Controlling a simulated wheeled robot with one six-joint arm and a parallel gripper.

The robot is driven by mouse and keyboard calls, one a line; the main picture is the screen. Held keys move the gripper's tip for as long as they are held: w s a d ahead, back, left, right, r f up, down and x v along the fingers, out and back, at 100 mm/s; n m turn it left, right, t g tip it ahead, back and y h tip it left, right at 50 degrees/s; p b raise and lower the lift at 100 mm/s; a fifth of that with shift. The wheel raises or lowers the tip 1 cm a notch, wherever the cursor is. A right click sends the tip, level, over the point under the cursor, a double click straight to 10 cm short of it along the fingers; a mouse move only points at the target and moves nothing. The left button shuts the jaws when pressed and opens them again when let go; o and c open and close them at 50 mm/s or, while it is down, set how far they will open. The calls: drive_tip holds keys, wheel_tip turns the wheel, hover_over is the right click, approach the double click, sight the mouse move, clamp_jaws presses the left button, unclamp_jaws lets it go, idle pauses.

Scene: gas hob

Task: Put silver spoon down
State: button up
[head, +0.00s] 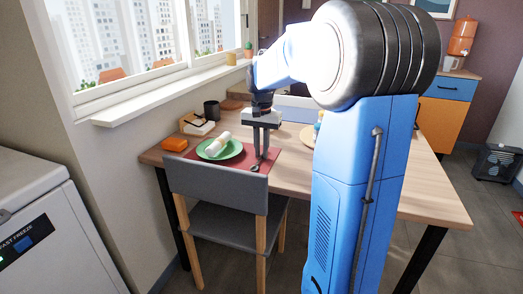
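A small silver spoon (255,168) shows at the near edge of the dark red placemat (283,160) on the wooden table. My gripper (262,157) points straight down over the mat, right of the green plate (236,151). Its fingertips are at the spoon's upper end and seem to touch it. The fingers look close together, but the view is too small to show whether they are shut on the spoon. I cannot tell whether the spoon rests on the mat or hangs just above it.
A white roll-like item (217,144) lies on the plate. A grey chair (220,190) is at the table's near side. My arm hides part of the table (430,190); its right part looks clear.

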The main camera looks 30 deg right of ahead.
drive_tip(key=shift+o, duration=1.2)
wheel_tip(320, 180, up, 12)
drive_tip(key=shift+r, duration=0.15)
drive_tip(key=s+a+f+n+t, duration=0.1)
drive_tip(key=s+a+f+n, duration=0.2)
drive_tip(key=s, duration=0.6)
drive_tip(key=s+a+f+n+t, duration=0.2)
drive_tip(key=s+a+f+n, duration=0.2)
drive_tip(key=s+a+f, duration=0.3)
drive_tip(key=s+a+f+n+t, duration=0.1)
drive_tip(key=s+a+f+n, duration=0.2)
drive_tip(key=s, duration=1)
drive_tip(key=a+f, duration=0.2)
drive_tip(key=a, duration=0.1)
drive_tip(key=shift+a+t, duration=0.35)
drive_tip(key=shift+t, duration=0.05)
